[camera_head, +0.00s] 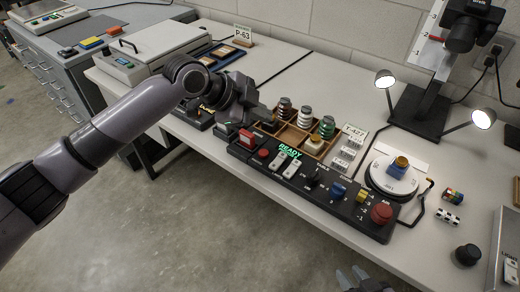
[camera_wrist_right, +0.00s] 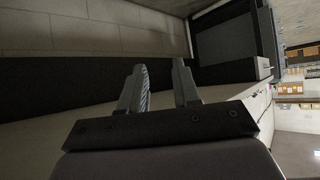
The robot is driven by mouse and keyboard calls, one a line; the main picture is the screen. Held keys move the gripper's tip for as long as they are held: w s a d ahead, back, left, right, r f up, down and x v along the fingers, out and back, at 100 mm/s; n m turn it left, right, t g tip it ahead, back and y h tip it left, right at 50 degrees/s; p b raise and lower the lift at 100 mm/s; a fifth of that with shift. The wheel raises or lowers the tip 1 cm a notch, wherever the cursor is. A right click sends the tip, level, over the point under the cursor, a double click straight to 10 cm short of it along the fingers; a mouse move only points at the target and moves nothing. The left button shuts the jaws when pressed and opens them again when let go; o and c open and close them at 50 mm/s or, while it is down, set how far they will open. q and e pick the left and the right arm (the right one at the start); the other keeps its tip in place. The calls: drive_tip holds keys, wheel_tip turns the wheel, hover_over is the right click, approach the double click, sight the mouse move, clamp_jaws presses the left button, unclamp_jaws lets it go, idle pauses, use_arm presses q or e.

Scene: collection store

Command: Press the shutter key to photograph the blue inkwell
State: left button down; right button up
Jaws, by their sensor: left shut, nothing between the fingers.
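A small blue item with an amber top (camera_head: 399,164), likely the inkwell, sits on the white round turntable (camera_head: 380,182) at the right. The black control panel (camera_head: 322,201) runs along the front of the bench. Which key is the shutter is too small to read. My left gripper (camera_head: 264,113) is shut above the panel's left end. My right gripper (camera_head: 351,277) is open and empty, low in front of the bench; its fingers show apart in the right wrist view (camera_wrist_right: 160,85).
A wooden compartment tray (camera_head: 293,136) with several striped jars stands behind the panel. A camera stand (camera_head: 420,110) with two lit lamps rises behind the turntable. A black knob (camera_head: 467,254) and small blocks (camera_head: 447,216) lie at right. A grey scanner-like box (camera_head: 165,50) stands at left.

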sight(261, 154)
idle(0.4)
